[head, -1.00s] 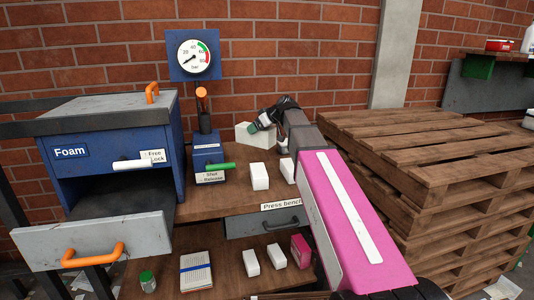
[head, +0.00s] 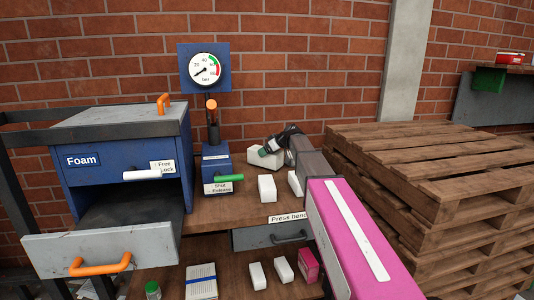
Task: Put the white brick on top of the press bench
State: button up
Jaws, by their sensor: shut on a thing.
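My gripper (head: 271,146) is at the back of the press bench (head: 240,212), partly hidden behind my own arm. It is shut on a white brick (head: 262,157), which looks tilted over the rear of the bench top. I cannot tell whether the brick touches the bench. Two more white bricks stand on the bench top nearer the front, one in the middle (head: 267,188) and one beside my arm (head: 295,184).
A blue foam press (head: 115,190) with an open drawer (head: 105,247) stands left. A blue lever box (head: 216,165) and gauge (head: 205,69) are behind. The lower shelf holds two white bricks (head: 257,275) (head: 284,269) and a pink box (head: 308,265). Pallets (head: 440,185) are stacked right.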

jog(key=shift+f, duration=0.45)
jog(key=shift+f, duration=0.1)
jog(key=o, duration=1.1)
jog(key=v, duration=1.2)
